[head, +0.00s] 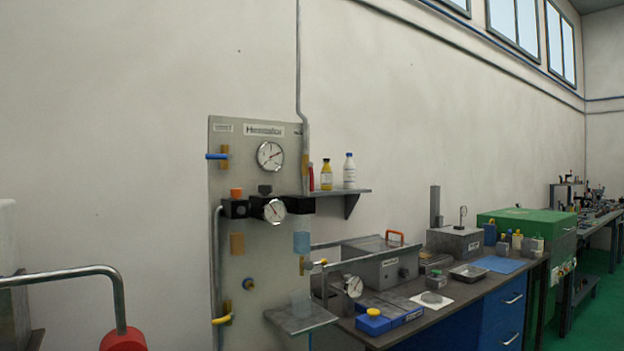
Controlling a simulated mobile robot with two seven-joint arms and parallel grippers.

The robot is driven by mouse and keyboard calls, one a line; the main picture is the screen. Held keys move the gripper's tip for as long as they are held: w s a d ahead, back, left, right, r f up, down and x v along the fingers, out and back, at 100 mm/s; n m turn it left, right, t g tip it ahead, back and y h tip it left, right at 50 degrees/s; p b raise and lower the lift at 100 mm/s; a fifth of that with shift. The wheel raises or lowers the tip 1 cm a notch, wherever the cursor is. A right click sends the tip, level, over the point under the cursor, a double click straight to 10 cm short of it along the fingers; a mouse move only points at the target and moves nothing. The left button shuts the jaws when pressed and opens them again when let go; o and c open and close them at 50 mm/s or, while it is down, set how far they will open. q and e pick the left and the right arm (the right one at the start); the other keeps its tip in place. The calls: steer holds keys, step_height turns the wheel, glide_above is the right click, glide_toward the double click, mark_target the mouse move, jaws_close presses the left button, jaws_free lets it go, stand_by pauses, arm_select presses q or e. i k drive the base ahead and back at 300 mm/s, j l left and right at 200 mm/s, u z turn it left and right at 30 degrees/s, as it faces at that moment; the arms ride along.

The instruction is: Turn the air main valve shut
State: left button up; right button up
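A grey panel (260,180) stands against the wall left of the bench. At its upper left a brass valve body (224,163) has a blue lever (214,156) lying level and pointing left. A small label (222,127) above it is too small to read. A yellow lever (222,319) is at the panel's lower left, and another small yellow lever (319,262) is at its right side. I cannot tell by label which is the air main valve; the blue lever sits highest. Neither of my grippers is in view.
The panel carries an upper gauge (270,155), a lower gauge (274,210) and a black regulator block (234,208). A shelf (340,192) with bottles is to its right. A bench (440,310) holds several tools. A bent metal rail (75,272) is at lower left. The wall left of the panel is bare.

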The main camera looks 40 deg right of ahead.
mark_target(309, 165)
steer(key=i+l, duration=0.2)
steer(key=i+l+u, duration=0.1)
steer(key=l, duration=0.35)
steer(key=i+l, duration=0.3)
